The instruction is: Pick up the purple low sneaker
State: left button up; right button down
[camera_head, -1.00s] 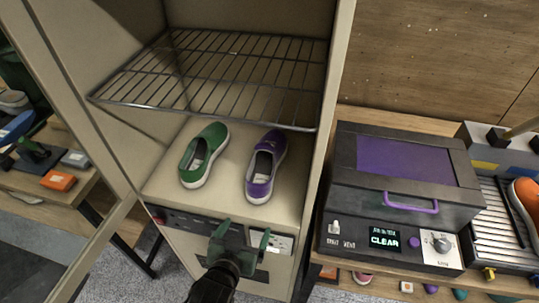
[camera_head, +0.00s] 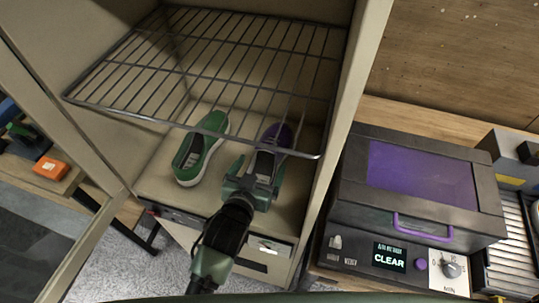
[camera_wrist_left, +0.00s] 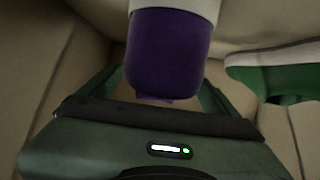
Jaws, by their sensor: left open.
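The purple low sneaker (camera_head: 279,134) stands on the cabinet floor, below the wire rack. Its near part is hidden behind my left gripper (camera_head: 257,168) in the head view. In the left wrist view the purple sneaker's heel (camera_wrist_left: 166,55) lies between the open fingers of my left gripper (camera_wrist_left: 158,92), with its white sole edge at the top. I cannot tell whether the fingers touch it. My right gripper is not in view.
A green slip-on shoe (camera_head: 201,148) stands just left of the purple sneaker, close to my gripper. A wire rack (camera_head: 210,65) spans the cabinet above. The cabinet's right wall (camera_head: 345,110) is close by. A box with a purple lid (camera_head: 420,172) stands to the right.

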aim_at(266, 168)
pick_arm(q)
jog(key=x, duration=0.2)
jog(key=p+x, duration=0.1)
jog(key=shift+w+d+r, duration=0.15)
jog(key=shift+w+r, duration=0.1)
jog(key=shift+w, duration=0.25)
jog(key=shift+w+d+f, duration=0.15)
jog(key=shift+w+f, duration=0.1)
jog(key=shift+w, duration=0.05)
jog(key=shift+c, duration=0.3)
jog(key=shift+s, duration=0.1)
jog(key=c, duration=1.5)
jog(key=shift+r, duration=0.1)
jog(key=c, duration=0.3)
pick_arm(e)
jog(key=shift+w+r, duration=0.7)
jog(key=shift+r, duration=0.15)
